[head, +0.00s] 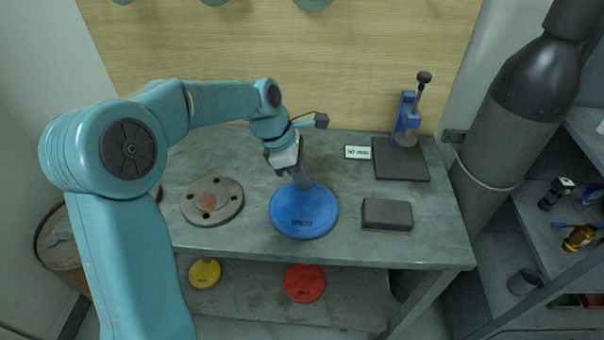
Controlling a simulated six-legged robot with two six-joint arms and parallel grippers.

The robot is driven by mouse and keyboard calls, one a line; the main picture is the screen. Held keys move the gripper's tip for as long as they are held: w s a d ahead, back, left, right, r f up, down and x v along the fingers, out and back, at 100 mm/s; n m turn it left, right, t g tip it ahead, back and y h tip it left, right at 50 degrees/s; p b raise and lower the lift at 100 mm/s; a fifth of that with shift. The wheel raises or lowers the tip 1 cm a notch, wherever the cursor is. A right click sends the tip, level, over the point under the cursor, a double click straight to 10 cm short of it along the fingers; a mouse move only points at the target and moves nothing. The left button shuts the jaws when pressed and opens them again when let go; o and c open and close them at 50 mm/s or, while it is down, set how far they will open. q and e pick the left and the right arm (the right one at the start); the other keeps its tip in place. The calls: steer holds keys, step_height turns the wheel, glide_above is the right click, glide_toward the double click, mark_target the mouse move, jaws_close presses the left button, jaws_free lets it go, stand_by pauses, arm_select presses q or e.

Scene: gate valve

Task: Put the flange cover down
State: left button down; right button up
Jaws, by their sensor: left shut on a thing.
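A round blue flange cover (304,213) with dark lettering is over the middle of the grey bench top. My left gripper (301,183) comes down from above and is shut on the cover near its far side. The fingers hide a little of the cover there. The cover looks roughly level; I cannot tell whether it rests on the bench or is held just above it. My right gripper is not in view.
A grey flange (226,191) with bolt holes and a rusty centre lies left on the bench (345,226). A dark block (387,213), a small sign (358,152) and a blue stand (405,115) are right. Yellow (205,272) and red (304,283) discs are below.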

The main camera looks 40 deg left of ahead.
arm_select(q)
steer(key=c, duration=1.3)
jaws_free()
steer(key=shift+f, duration=0.1)
steer(key=shift+o, duration=0.2)
steer(key=shift+a+r, duration=0.1)
steer(key=shift+r, duration=0.35)
steer(key=p+v, duration=0.1)
steer(key=v, duration=1)
steer(key=shift+r+p, duration=0.25)
steer(key=shift+p, duration=0.05)
steer(key=shift+s, duration=0.1)
